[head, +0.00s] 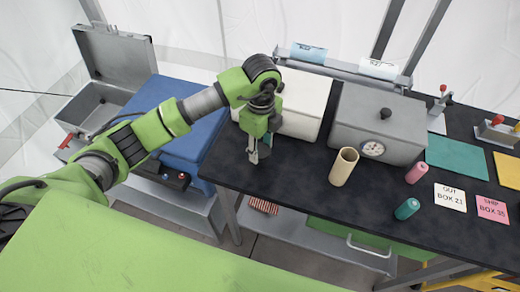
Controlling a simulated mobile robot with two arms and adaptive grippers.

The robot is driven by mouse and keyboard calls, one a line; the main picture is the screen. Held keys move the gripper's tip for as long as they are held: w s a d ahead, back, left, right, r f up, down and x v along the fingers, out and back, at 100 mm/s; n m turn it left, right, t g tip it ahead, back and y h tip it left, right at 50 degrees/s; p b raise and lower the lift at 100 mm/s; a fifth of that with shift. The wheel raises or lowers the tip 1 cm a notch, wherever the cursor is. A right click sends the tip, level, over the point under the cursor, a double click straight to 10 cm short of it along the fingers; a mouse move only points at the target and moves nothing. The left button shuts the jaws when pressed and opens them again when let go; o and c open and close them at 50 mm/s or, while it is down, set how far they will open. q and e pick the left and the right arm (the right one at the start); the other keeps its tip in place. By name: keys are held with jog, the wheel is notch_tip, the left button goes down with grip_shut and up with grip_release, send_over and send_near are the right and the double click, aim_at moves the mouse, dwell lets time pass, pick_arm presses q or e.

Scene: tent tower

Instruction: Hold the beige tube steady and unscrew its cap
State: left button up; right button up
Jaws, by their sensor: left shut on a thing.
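The beige tube (343,168) stands upright on the black table (310,190), in front of the grey box with a dial. Its top looks like an open round mouth, and I see no cap on it. My left gripper (256,156) points down over the table's left part, to the left of the tube and clear of it. It is shut on a small teal thing, mostly hidden by the fingers, so its shape is unclear. My right gripper is not in view.
A grey box with a dial (372,124) and a white box (300,104) stand behind. A pink cylinder (416,173), a teal cylinder (407,209), paper cards (450,197) and a green mat (456,157) are at right. Bare table lies between gripper and tube.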

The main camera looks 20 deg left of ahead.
aim_at(260, 148)
pick_arm(q)
jog(key=shift+w+a+f, duration=0.15)
jog(key=shift+w+f, duration=0.05)
notch_tip(260, 148, down, 3)
jog(key=shift+w+a+r+p, duration=0.1)
jog(key=shift+w+p, duration=0.05)
jog(key=shift+p, duration=0.9)
jog(key=shift+f, duration=0.45)
jog(key=shift+f, duration=0.2)
jog(key=o, duration=1.2)
jog(key=shift+r, duration=0.1)
